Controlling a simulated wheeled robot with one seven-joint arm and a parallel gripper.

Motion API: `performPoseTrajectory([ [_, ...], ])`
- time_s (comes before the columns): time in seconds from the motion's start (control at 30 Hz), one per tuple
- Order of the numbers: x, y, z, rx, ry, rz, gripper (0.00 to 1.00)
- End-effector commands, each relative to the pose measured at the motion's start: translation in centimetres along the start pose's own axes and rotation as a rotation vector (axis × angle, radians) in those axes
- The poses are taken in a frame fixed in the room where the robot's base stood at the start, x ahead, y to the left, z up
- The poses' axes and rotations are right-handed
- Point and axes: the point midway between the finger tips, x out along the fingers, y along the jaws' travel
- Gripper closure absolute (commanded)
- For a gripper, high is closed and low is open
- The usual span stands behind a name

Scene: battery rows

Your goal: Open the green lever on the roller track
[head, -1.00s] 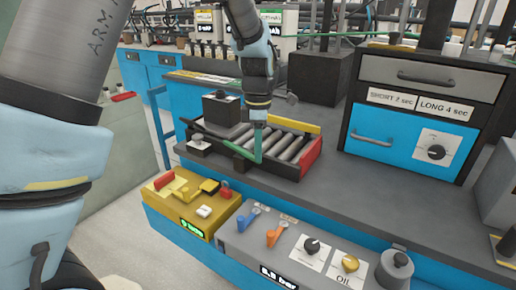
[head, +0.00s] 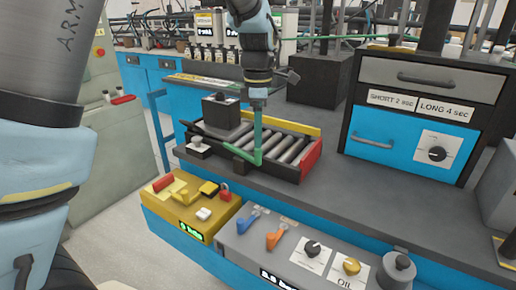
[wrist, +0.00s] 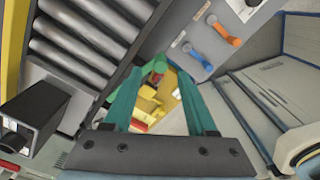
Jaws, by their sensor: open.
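The roller track (head: 284,147) lies on the grey bench, with metal rollers in a dark frame, a yellow far rail and a red right end. The green lever (head: 242,153) shows as a slanted green bar along its front left part. My gripper (head: 257,151) points down with its teal fingers over the lever's right end. In the wrist view the two fingers are apart, and a green piece, seemingly the lever (wrist: 154,68), shows between or just beyond the tips. I cannot tell whether the fingers touch it. The fingers partly hide the lever.
A black block (head: 221,112) stands on the track's left part. Below in front are a yellow control box (head: 189,207) and a grey panel (head: 300,250) with blue and orange levers. A blue and grey drawer cabinet (head: 415,115) stands at right. Bare bench lies right of the track.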

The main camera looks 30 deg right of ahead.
Motion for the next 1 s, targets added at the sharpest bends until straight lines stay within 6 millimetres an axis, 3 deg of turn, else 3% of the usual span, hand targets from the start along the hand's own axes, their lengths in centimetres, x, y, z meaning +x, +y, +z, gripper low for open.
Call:
performPoseTrajectory([
  [0.1, -2.3, 0.1, 0.0, -0.001, -0.002, 0.004, 0.43],
  [0.33, -4.9, 0.0, 0.0, -0.001, 0.000, 0.000, 0.43],
  [0.9, -5.4, 0.0, -0.1, -0.001, 0.000, -0.001, 0.43],
  [1.0, -5.1, 0.0, -1.0, 0.013, 0.000, -0.001, 0.43],
])
